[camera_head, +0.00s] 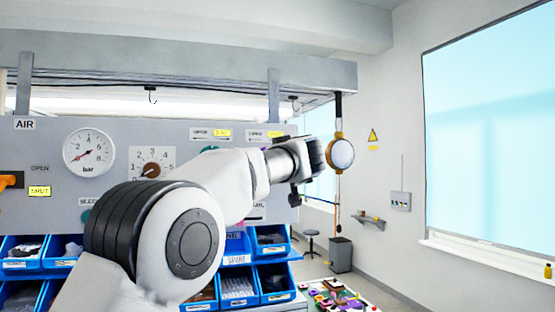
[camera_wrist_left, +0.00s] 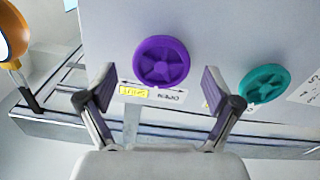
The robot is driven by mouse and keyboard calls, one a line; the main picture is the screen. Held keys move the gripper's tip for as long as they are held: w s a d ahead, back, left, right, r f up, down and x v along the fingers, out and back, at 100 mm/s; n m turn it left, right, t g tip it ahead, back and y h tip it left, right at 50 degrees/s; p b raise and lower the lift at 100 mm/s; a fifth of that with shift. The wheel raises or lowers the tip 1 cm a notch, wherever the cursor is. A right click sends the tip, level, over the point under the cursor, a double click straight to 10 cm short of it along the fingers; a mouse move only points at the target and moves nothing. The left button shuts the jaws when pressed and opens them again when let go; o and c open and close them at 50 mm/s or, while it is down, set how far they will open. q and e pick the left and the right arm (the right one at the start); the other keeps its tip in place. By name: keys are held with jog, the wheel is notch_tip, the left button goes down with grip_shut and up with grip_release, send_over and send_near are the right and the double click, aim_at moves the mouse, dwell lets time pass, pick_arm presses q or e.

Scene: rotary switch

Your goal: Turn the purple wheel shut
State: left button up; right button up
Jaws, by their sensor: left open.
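The purple wheel (camera_wrist_left: 161,61) is a round, spoked handwheel on the grey panel, seen in the left wrist view. A label strip (camera_wrist_left: 152,93) with an arrow, a yellow SHUT mark and OPEN sits by it, upside down in that view. My left gripper (camera_wrist_left: 161,91) is open and empty, its fingers spread to either side of the wheel in the picture; I cannot tell any contact. In the head view my left gripper (camera_head: 312,160) is at the panel's right end, and my arm hides the purple wheel.
A teal wheel (camera_wrist_left: 264,84) is right of the purple one in the wrist view. The panel also bears a bar gauge (camera_head: 88,148) and a dial (camera_head: 152,165). Blue bins (camera_head: 270,282) stand below.

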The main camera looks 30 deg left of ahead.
pick_arm(q)
jog(key=v, duration=0.9)
jog(key=shift+s+d, duration=0.2)
